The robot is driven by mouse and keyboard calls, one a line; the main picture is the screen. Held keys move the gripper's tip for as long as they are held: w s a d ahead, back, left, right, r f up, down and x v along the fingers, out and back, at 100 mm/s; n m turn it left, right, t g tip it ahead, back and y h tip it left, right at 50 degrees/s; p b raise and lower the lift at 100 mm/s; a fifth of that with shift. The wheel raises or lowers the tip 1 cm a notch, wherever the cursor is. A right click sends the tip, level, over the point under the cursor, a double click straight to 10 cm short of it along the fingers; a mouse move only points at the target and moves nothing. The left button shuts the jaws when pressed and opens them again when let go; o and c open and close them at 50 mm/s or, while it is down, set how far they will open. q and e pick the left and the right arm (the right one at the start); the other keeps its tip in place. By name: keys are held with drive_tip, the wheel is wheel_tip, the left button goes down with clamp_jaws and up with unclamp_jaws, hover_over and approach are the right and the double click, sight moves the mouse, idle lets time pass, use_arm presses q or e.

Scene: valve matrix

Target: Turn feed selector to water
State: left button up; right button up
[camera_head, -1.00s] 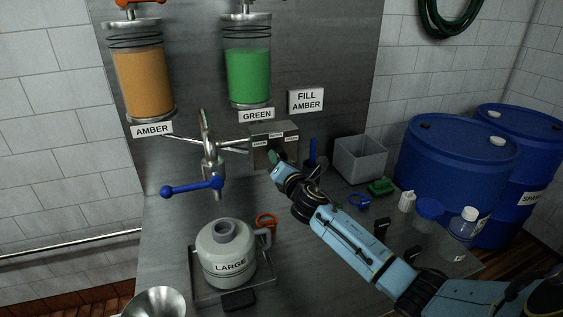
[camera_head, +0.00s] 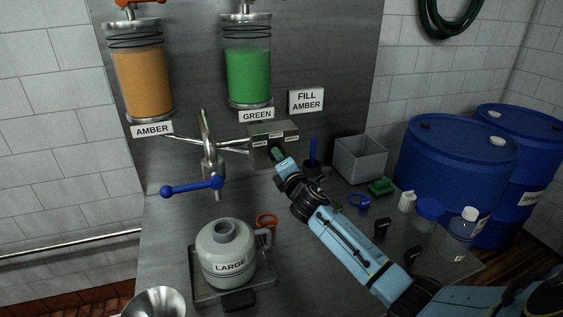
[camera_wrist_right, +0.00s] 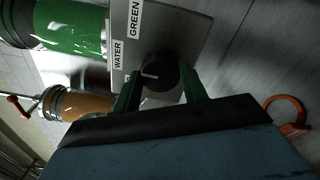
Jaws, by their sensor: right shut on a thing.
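The feed selector is a grey metal box (camera_head: 262,132) with small labels, mounted on the panel below the GREEN label. In the right wrist view the box (camera_wrist_right: 190,25) shows a WATER label (camera_wrist_right: 118,55) and a GREEN label (camera_wrist_right: 134,18). Its round black knob (camera_wrist_right: 157,70) carries a short white mark that points to the left of that picture. My right gripper (camera_head: 277,154) is at the front of the box. Its green fingers (camera_wrist_right: 158,80) are shut on the knob, one on each side. In the head view the gripper hides the knob. My left gripper is out of view.
A blue-handled tap (camera_head: 192,188) hangs left of the box, above a LARGE canister (camera_head: 226,262) on a tray. An open grey bin (camera_head: 362,158), a green item (camera_head: 381,187) and bottles stand to the right. Blue drums (camera_head: 455,165) stand beside the bench.

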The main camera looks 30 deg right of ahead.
drive_tip(key=o, duration=1)
drive_tip(key=shift+c, duration=0.2)
drive_tip(key=v, duration=1.3)
drive_tip(key=shift+s, duration=0.2)
drive_tip(key=shift+f, duration=0.1)
